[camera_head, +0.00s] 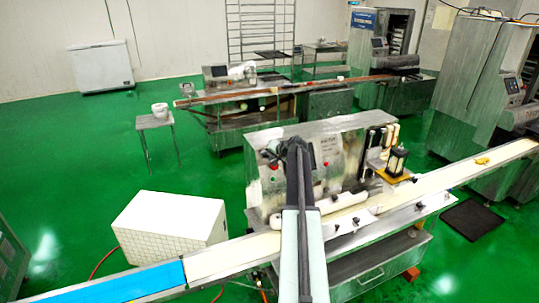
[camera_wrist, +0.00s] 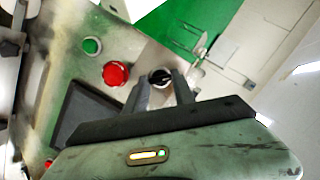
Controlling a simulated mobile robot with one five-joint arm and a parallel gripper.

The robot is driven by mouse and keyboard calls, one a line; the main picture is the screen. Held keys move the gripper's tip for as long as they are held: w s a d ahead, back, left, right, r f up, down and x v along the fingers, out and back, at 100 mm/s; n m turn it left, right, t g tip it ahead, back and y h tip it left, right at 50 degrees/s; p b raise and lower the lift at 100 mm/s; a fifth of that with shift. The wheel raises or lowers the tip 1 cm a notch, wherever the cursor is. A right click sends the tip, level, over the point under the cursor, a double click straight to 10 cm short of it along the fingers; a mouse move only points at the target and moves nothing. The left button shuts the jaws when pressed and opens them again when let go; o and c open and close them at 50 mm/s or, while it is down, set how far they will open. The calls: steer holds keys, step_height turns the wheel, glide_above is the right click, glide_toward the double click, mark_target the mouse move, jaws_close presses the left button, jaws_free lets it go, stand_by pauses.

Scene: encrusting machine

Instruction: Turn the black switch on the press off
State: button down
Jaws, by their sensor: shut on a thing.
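The black switch (camera_wrist: 160,77) is a round knob with a pale rim on the press's metal panel, at the upper middle of the wrist view. My gripper (camera_wrist: 160,86) is at the switch, with one finger on each side of it, shut on it. In the head view my arm reaches forward to the press (camera_head: 330,150), and my gripper (camera_head: 296,146) is at the upper left of its front panel. The switch is hidden behind my arm there. The exact angle of the knob is hard to read.
A red button (camera_wrist: 115,73) and a green button (camera_wrist: 92,45) sit left of the switch, with a dark screen (camera_wrist: 88,112) below. In the head view a conveyor belt (camera_head: 230,258) runs in front of the press. A white box (camera_head: 170,222) stands left on the green floor.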

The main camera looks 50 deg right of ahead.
steer(key=shift+s+f, duration=0.1)
stand_by(0.4)
steer(key=c, duration=1)
jaws_free()
steer(key=shift+c, duration=0.2)
steer(key=p+v, duration=0.4)
steer(key=v, duration=0.3)
steer(key=shift+s+r+p, duration=0.3)
steer(key=shift+a, duration=0.15)
